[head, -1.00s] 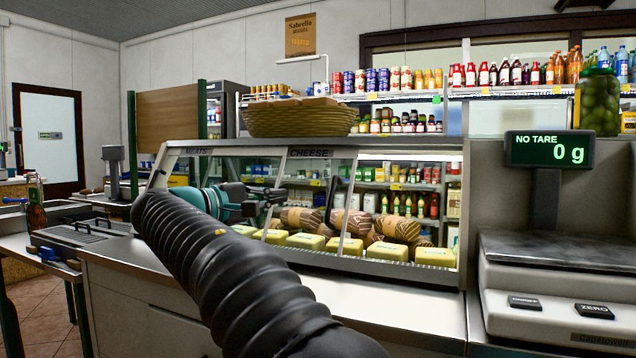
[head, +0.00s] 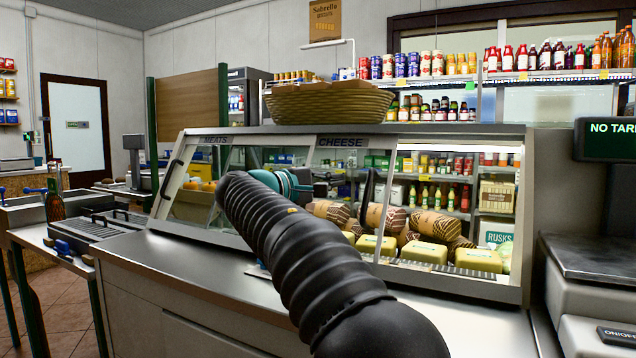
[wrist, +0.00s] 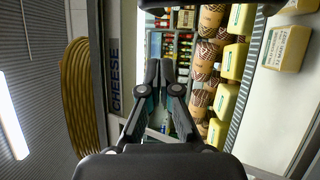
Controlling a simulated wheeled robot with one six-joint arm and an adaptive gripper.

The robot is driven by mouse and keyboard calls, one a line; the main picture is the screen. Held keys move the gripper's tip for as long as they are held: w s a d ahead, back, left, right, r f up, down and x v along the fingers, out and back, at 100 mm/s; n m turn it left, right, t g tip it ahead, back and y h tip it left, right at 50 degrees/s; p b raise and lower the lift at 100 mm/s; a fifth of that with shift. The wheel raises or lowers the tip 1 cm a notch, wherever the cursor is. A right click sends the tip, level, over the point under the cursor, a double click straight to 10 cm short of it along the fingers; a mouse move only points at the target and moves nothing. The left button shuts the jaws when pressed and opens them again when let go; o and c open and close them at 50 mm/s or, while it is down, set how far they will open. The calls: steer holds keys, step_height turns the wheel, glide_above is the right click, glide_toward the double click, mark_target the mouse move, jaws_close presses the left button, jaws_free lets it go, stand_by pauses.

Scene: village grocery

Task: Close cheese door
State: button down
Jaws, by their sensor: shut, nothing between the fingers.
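The deli case carries a CHEESE label (head: 341,142). Under it is the cheese door (head: 335,180), a tilted glass panel with a dark upright handle (head: 368,192). To the right of its frame the case front looks open, with cheese blocks (head: 425,250) and patterned brown rolls (head: 434,224) showing inside. My gripper (head: 335,178) is in front of the glass, left of the handle; my black arm partly hides it. In the wrist view my gripper (wrist: 159,68) has its fingers together and empty, pointing at the case. I cannot tell whether it touches the door.
The meats door (head: 195,185) with its own handle is to the left. A wicker basket (head: 325,103) sits on top of the case. A scale (head: 600,265) stands at the right.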

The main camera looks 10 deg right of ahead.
steer(key=shift+x, duration=1)
steer(key=shift+s+d+r+b, duration=0.1)
steer(key=shift+s+d+b, duration=0.05)
steer(key=shift+s+d, duration=0.55)
steer(key=shift+s+d+r+b, duration=0.15)
steer(key=shift+s+d, duration=0.4)
steer(key=shift+s, duration=0.25)
